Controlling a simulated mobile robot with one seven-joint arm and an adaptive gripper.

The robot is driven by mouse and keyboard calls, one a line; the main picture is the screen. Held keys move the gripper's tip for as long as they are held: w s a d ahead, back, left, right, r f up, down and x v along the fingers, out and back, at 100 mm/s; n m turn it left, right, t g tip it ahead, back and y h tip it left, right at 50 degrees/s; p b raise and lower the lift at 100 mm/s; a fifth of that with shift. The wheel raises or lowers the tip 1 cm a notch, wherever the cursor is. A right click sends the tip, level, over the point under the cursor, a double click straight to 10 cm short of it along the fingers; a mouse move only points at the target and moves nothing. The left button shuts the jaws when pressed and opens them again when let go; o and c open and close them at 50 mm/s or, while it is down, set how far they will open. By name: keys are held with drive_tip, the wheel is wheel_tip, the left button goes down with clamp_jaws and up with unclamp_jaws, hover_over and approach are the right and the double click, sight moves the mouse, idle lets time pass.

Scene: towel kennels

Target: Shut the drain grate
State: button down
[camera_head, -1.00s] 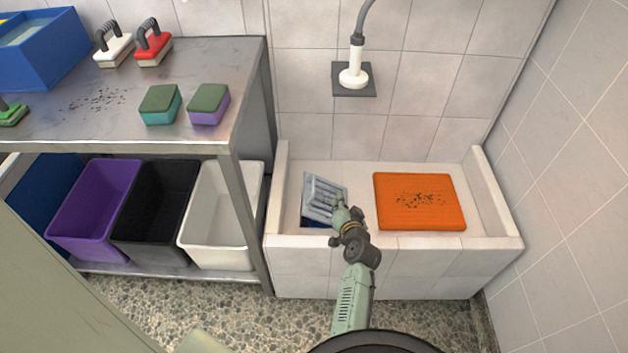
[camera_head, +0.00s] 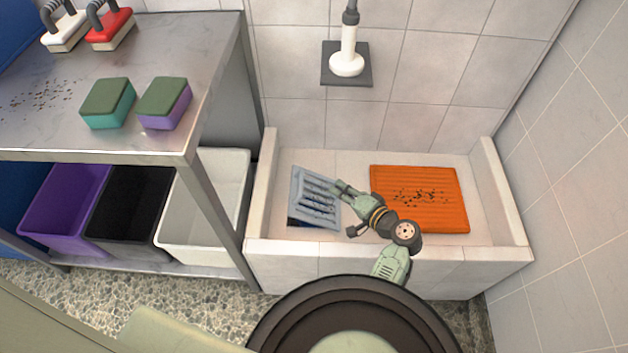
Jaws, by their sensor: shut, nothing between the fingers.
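The drain grate (camera_head: 316,196) is a grey slatted panel in the left part of the tiled wash basin (camera_head: 459,254). It looks slightly tilted, with a dark blue opening showing below its lower left edge. My gripper (camera_head: 339,187) is shut and empty at the grate's right edge. I cannot tell whether it touches the grate. My arm comes in from the lower right and covers part of the basin floor beside the grate.
An orange mat (camera_head: 430,200) with dark specks lies in the basin, right of my gripper. A white shower head (camera_head: 347,62) hangs on the wall behind. A metal table (camera_head: 190,100) with sponges and brushes stands left, with purple, black and white bins (camera_head: 215,200) below.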

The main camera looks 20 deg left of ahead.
drive_tip(key=shift+w+a+f+p, duration=0.35)
drive_tip(key=shift+a+f, duration=0.2)
drive_tip(key=shift+a, duration=0.8)
drive_tip(key=shift+w+a+f+p, duration=0.35)
drive_tip(key=shift+a+f, duration=0.25)
drive_tip(key=shift+a, duration=0.75)
drive_tip(key=shift+w+a+f+p, duration=0.35)
drive_tip(key=shift+a+f, duration=0.2)
drive_tip(key=shift+a, duration=0.8)
drive_tip(key=shift+a+f, duration=0.1)
